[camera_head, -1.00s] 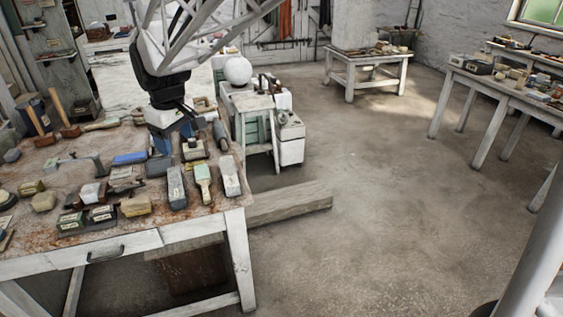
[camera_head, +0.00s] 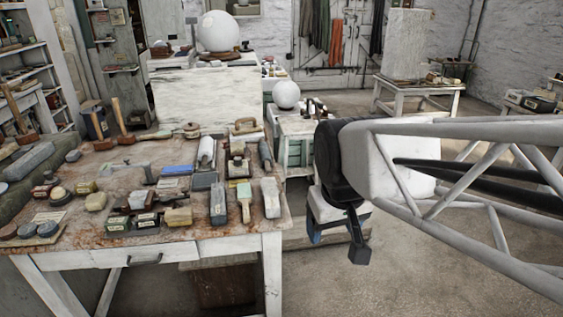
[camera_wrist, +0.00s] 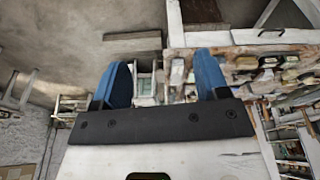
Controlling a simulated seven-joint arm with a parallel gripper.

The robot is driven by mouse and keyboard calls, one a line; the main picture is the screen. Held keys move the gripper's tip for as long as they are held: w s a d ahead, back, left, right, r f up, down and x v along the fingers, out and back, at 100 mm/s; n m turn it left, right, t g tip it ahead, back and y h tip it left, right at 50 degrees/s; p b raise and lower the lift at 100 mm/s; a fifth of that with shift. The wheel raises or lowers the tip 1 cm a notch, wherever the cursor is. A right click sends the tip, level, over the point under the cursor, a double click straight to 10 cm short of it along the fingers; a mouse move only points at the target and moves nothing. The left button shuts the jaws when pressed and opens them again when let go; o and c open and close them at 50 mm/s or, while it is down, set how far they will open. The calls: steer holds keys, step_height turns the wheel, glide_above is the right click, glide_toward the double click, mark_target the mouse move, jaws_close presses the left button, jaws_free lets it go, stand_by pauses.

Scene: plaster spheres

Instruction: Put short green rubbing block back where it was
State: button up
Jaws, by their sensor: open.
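My gripper (camera_head: 337,238) hangs open and empty to the right of the workbench (camera_head: 215,250), clear of its edge and above the floor. In the wrist view its two blue fingers (camera_wrist: 163,75) are spread wide with nothing between them. A short block with a green side (camera_head: 118,225) lies near the bench's front edge, beside a similar dark block (camera_head: 147,220). I cannot tell for sure that the green-sided one is the short green rubbing block. A pale green-topped brush or block (camera_head: 244,200) lies farther right, between two long grey blocks.
The bench top is crowded with blocks, mallets (camera_head: 122,118) and tools. A small side cabinet (camera_head: 300,143) with a white sphere (camera_head: 286,95) stands behind my gripper. A larger sphere (camera_head: 219,32) stands at the back. Floor is open at the right.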

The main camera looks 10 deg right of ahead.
steer(key=shift+m, duration=0.7)
steer(key=s, duration=0.1)
steer(key=s+d+f, duration=0.1)
steer(key=s, duration=0.1)
steer(key=s+d+f, duration=0.1)
steer(key=s, duration=0.1)
steer(key=shift+s+f, duration=0.1)
